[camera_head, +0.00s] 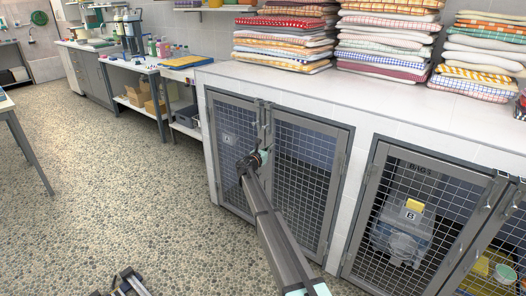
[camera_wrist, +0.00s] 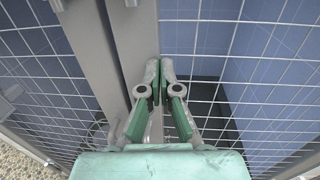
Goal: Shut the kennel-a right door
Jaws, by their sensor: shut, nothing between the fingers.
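The left-hand kennel has two grey-framed mesh doors below the counter; I take it as kennel-a, but its label is not readable. Its right door (camera_head: 305,180) looks about level with the front; whether it is fully shut I cannot tell. Its left door (camera_head: 232,150) is beside it. My gripper (camera_head: 258,158) is at the upper middle, where the doors meet. In the wrist view my gripper (camera_wrist: 160,84) has its green fingers together, empty, in front of the right door's upright bar (camera_wrist: 135,45) and mesh. Contact is unclear. Metal latches (camera_head: 263,115) show above the gripper.
Folded towels (camera_head: 290,40) stand in stacks on the white counter (camera_head: 340,98). The pebbled floor (camera_head: 110,180) to the left is mostly clear.

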